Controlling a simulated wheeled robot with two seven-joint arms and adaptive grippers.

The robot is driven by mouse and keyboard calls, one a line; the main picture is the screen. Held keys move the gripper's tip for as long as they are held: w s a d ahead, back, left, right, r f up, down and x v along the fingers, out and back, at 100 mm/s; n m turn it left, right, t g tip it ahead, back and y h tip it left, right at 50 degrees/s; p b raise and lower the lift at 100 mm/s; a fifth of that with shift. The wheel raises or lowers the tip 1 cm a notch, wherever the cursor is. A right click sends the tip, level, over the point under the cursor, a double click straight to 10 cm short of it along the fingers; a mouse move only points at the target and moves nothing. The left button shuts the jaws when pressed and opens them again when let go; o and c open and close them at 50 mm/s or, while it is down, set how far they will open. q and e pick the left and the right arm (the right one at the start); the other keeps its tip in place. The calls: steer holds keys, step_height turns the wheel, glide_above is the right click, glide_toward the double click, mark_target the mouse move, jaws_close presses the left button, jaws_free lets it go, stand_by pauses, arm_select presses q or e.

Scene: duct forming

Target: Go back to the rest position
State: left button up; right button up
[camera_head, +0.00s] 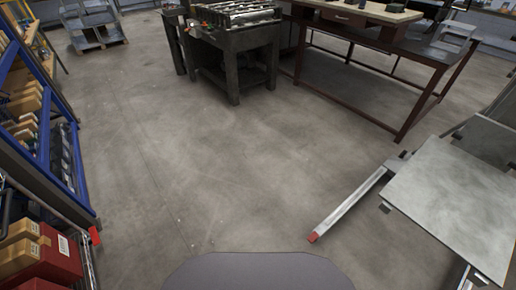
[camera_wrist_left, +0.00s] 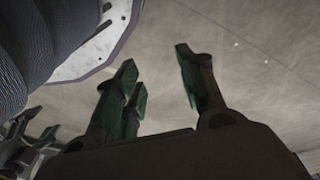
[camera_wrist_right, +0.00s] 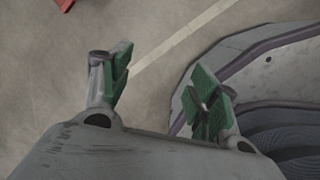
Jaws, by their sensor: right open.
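My left gripper (camera_wrist_left: 157,68) shows in the left wrist view with its green-padded fingers apart and nothing between them. Bare concrete floor lies beyond its fingertips. My right gripper (camera_wrist_right: 160,76) shows in the right wrist view, also open and empty, over the floor and beside the rounded edge of my own base. Neither gripper nor arm shows in the head view.
A blue shelf rack (camera_head: 75,150) with boxes stands at left, with red bins (camera_head: 55,258) near it. A dark machine stand (camera_head: 235,62) and a brown-framed workbench (camera_head: 405,58) stand ahead. A metal-topped table (camera_head: 455,195) is at right. The middle floor is clear.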

arm_select(q)
steer(key=s+a+p, duration=0.3)
steer(key=s+p, duration=0.6)
steer(key=s+a+r+g+p, duration=0.1)
steer(key=s+a+p, duration=0.2)
steer(key=s+p, duration=0.5)
steer(key=shift+s+a+r+y+p, duration=0.25)
steer(key=shift+s+y+p, duration=0.15)
steer(key=shift+s, duration=0.75)
arm_select(e)
steer(key=s+d+r+m, duration=0.2)
steer(key=s+r+m, duration=0.1)
steer(key=s, duration=0.4)
steer(key=s+d+r+m+y, duration=0.1)
steer(key=s+d+r+m, duration=0.1)
steer(key=s+m, duration=0.3)
steer(key=s+d+r+m, duration=0.1)
steer(key=s+r+m, duration=0.3)
steer(key=s, duration=0.6)
steer(key=shift+s+d+r+y, duration=0.25)
steer(key=shift+d+r+y, duration=0.15)
steer(key=shift+r, duration=0.05)
steer(key=shift+s, duration=0.1)
